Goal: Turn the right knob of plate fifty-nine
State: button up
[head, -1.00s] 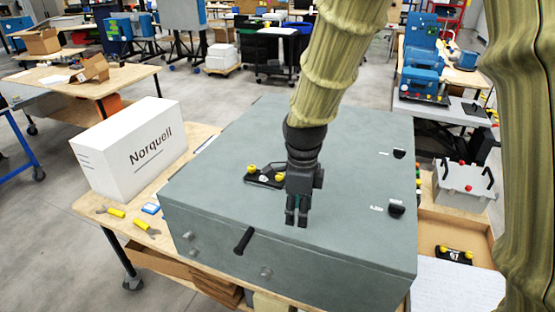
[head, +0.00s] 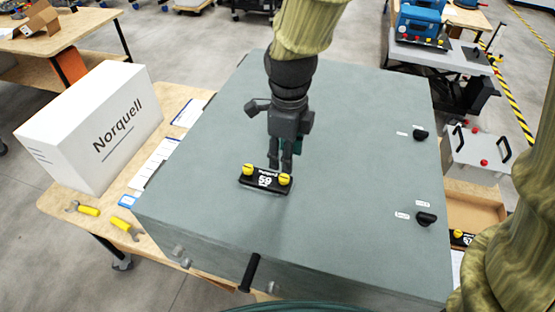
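Plate fifty-nine (head: 264,182) is a small black plate with the white number 59, lying on the top of a large grey-green cabinet (head: 330,110). It carries two yellow knobs, a left knob (head: 248,169) and a right knob (head: 284,180). I cannot tell how high the tips are above the cabinet top.
Two black knobs (head: 420,134) (head: 426,219) stand on the cabinet's right side, and a black handle (head: 249,272) at its front. A white Norquell box (head: 92,127) and yellow-handled tools (head: 122,226) are on the left. Another small plate (head: 460,238) lies at right, partly hidden.

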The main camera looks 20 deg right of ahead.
aim_at(283, 175)
jog(key=f, duration=0.2)
jog(key=w+f+p, duration=0.1)
jog(key=f, duration=0.2)
jog(key=w+f+p, duration=0.1)
jog(key=f, duration=0.1)
jog(key=shift+w+f, duration=0.25)
jog(key=shift+s+a+f+p, duration=0.15)
jog(key=shift+s+p, duration=0.15)
jog(key=shift+s, duration=0.2)
jog(key=s, duration=0.1)
jog(key=s+r, duration=0.1)
jog(key=s, duration=0.1)
jog(key=shift+s, duration=0.15)
jog(key=shift+w+f, duration=0.3)
jog(key=shift+w, duration=0.25)
jog(key=shift+w+f, duration=0.25)
jog(key=shift+w, duration=0.3)
jog(key=c, duration=0.5)
jog(key=shift+w+f, duration=0.1)
jog(key=shift+w, duration=0.25)
jog(key=c, duration=0.3)
jog(key=shift+s, duration=0.2)
grip_shut()
jog(key=shift+s+r, duration=0.35)
jog(key=shift+s, duration=0.1)
jog(key=shift+w+f, duration=0.2)
jog(key=shift+w, duration=0.05)
jog(key=shift+s+r, duration=0.1)
